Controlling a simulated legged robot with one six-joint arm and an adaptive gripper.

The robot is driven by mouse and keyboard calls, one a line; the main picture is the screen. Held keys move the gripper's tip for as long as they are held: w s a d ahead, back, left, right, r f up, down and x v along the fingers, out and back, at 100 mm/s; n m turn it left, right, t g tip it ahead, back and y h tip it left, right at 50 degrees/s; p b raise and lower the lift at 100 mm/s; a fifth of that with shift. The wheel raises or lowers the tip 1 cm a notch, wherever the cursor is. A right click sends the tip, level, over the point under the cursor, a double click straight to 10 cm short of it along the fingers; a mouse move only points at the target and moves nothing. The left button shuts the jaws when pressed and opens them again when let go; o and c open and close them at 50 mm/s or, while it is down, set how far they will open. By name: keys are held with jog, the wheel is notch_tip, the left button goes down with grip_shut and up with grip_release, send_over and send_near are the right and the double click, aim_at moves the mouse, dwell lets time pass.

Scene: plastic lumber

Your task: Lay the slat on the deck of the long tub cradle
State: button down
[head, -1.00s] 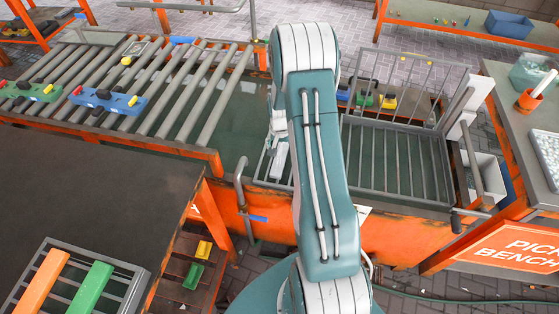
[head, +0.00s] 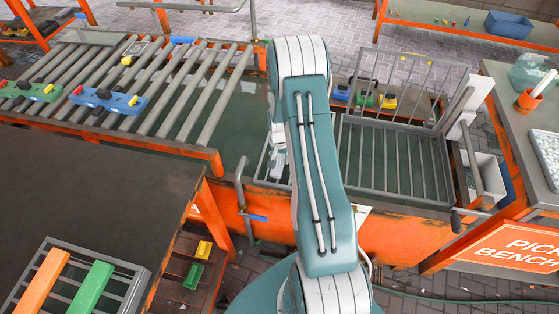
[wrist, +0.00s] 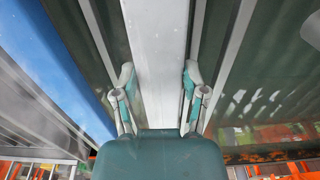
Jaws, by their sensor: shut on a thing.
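My gripper (wrist: 160,82) is shut on a pale grey slat (wrist: 160,45) in the wrist view, with one finger along each side. The slat runs away from the gripper and off the top edge. In the head view my arm hides the slat and most of the gripper. A long grey barred cradle (head: 395,180) lies across the orange-walled tub, its bars showing on both sides of my arm. Grey bars over dark green also show below the slat in the wrist view. I cannot tell whether the slat touches them.
A barred grid (head: 405,85) stands upright behind the cradle. A roller conveyor (head: 150,85) with a blue block (head: 108,101) is at left. A rack (head: 120,272) at bottom left holds an orange slat (head: 38,282) and a green slat (head: 92,287). The pick bench (head: 512,110) is at right.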

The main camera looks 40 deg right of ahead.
jog(key=shift+r, duration=0.3)
jog(key=r, duration=0.3)
jog(key=shift+w+d+r, duration=0.1)
jog(key=shift+w+d, duration=0.15)
jog(key=w+d+r, duration=0.2)
jog(key=r, duration=0.1)
jog(key=w+d+r, duration=0.1)
jog(key=r, duration=0.1)
jog(key=shift+d+r, duration=0.25)
jog(key=w+d+r, duration=0.3)
jog(key=w+d, duration=0.2)
jog(key=d, duration=0.1)
jog(key=shift+w+d+r, duration=0.15)
jog(key=shift+w+r, duration=0.15)
jog(key=shift+w, duration=0.1)
